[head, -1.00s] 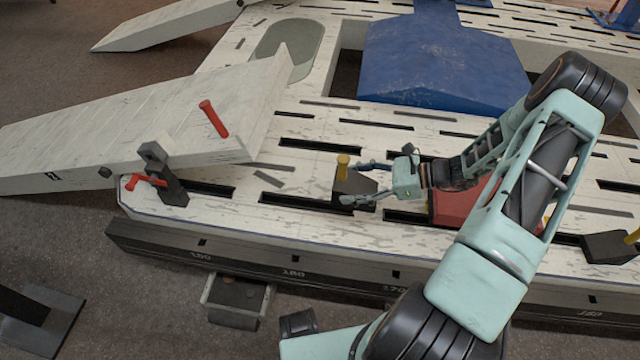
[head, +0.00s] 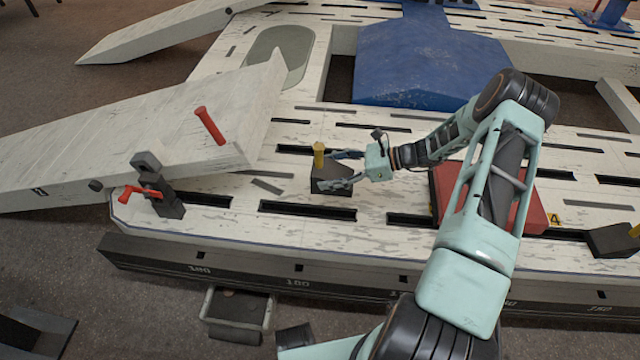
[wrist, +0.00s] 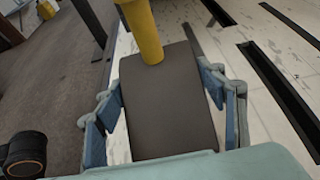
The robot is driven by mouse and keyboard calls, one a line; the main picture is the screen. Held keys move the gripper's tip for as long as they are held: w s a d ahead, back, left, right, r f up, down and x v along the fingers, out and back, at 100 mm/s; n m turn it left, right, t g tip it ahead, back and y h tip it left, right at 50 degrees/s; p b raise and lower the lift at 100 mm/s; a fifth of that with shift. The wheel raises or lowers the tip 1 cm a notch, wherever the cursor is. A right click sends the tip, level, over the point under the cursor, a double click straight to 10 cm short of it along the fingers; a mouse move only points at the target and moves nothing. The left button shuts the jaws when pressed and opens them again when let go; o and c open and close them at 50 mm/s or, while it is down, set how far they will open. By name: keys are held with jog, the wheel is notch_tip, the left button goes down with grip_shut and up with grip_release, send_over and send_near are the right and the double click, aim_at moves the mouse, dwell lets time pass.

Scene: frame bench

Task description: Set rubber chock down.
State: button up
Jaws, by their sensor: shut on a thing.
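The rubber chock is a dark wedge-like block (head: 328,184) with a yellow upright handle (head: 319,155). In the head view it is over the white slotted bench deck (head: 230,222), left of my arm. My gripper (head: 340,170) is shut on the chock, one finger on each side of it. In the wrist view the chock's dark top (wrist: 165,105) fills the space between the blue finger pads, with the yellow handle (wrist: 144,35) at its far end. I cannot tell whether its underside touches the deck.
A red block (head: 445,195) lies on the deck behind my arm. Another dark chock (head: 612,240) is at the right. A dark clamp with a red handle (head: 158,190) and a white ramp (head: 110,140) are at the left. Slots cut the deck around the held chock.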

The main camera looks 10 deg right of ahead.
jog(key=w+f, duration=0.1)
jog(key=f, duration=0.1)
jog(key=w+a+f+b, duration=0.1)
jog(key=w+f, duration=0.1)
jog(key=w+f+b, duration=0.1)
jog(key=w+f, duration=0.1)
jog(key=shift+a+f, duration=0.1)
jog(key=shift+a, duration=0.3)
jog(key=shift+f+b, duration=0.65)
jog(key=shift+f, duration=0.7)
jog(key=shift+f, duration=0.2)
jog(key=o, duration=1.8)
jog(key=shift+o, duration=0.2)
